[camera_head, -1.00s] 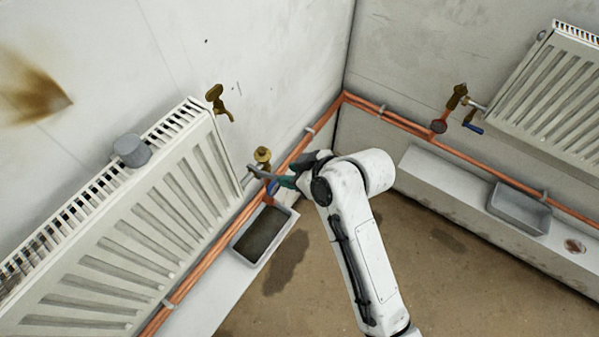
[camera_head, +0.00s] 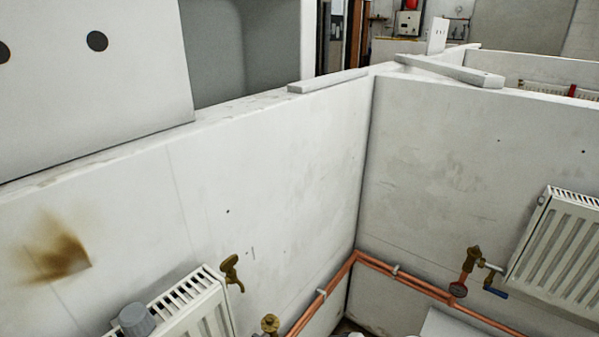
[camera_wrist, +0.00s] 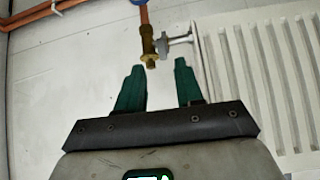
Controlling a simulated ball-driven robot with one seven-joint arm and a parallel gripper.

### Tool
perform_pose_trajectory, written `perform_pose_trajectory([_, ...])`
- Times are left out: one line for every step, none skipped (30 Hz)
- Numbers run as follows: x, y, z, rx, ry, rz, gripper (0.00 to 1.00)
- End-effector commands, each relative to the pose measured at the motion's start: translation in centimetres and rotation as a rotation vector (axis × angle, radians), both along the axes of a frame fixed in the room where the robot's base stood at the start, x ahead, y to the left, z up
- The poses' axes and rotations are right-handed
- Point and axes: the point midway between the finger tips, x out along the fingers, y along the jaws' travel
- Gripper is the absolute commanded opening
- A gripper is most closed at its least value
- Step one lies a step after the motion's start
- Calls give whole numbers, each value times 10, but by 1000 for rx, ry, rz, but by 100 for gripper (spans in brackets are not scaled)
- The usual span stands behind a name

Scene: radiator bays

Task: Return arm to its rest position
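My gripper (camera_wrist: 160,78) shows in the wrist view with its two green fingers apart and nothing between them. Beyond the fingertips in that view is a brass valve (camera_wrist: 149,48) on a copper pipe, with a grey fitting leading right to a white radiator (camera_wrist: 265,75). I cannot tell whether the fingertips touch the valve. In the head view the gripper is out of frame. Small white shapes at the bottom edge there may be part of my arm.
In the head view a left radiator (camera_head: 185,308) carries a grey cylinder (camera_head: 136,320). A right radiator (camera_head: 560,250) has a brass valve (camera_head: 471,258) with a blue lever. Copper pipes (camera_head: 420,288) run along the walls. A plank (camera_head: 450,70) lies on the wall top.

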Motion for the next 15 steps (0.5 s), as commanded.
perform_pose_trajectory([-10, -16, -11, -18, 34, -37, 36])
perform_pose_trajectory([-16, -27, -17, -29, 56, -65, 36])
perform_pose_trajectory([-28, -43, -26, -48, 94, -109, 36])
perform_pose_trajectory([-38, -58, -34, -64, 126, -150, 36])
perform_pose_trajectory([-50, -72, -41, -80, 160, -192, 36])
perform_pose_trajectory([-67, -92, -51, -102, 207, -254, 36])
perform_pose_trajectory([-81, -107, -58, -121, 244, -302, 36])
perform_pose_trajectory([-95, -121, -63, -137, 279, -350, 36])
perform_pose_trajectory([-115, -139, -70, -158, 327, -417, 36])
perform_pose_trajectory([-130, -152, -75, -174, 362, -466, 36])
perform_pose_trajectory([-145, -164, -78, -190, 395, -515, 36])
perform_pose_trajectory([-165, -178, -82, -209, 438, -578, 36])
perform_pose_trajectory([-180, -188, -84, -222, 467, -626, 36])
perform_pose_trajectory([-193, -196, -86, -234, 495, -666, 36])
perform_pose_trajectory([-210, -206, -87, -250, 529, -720, 36])
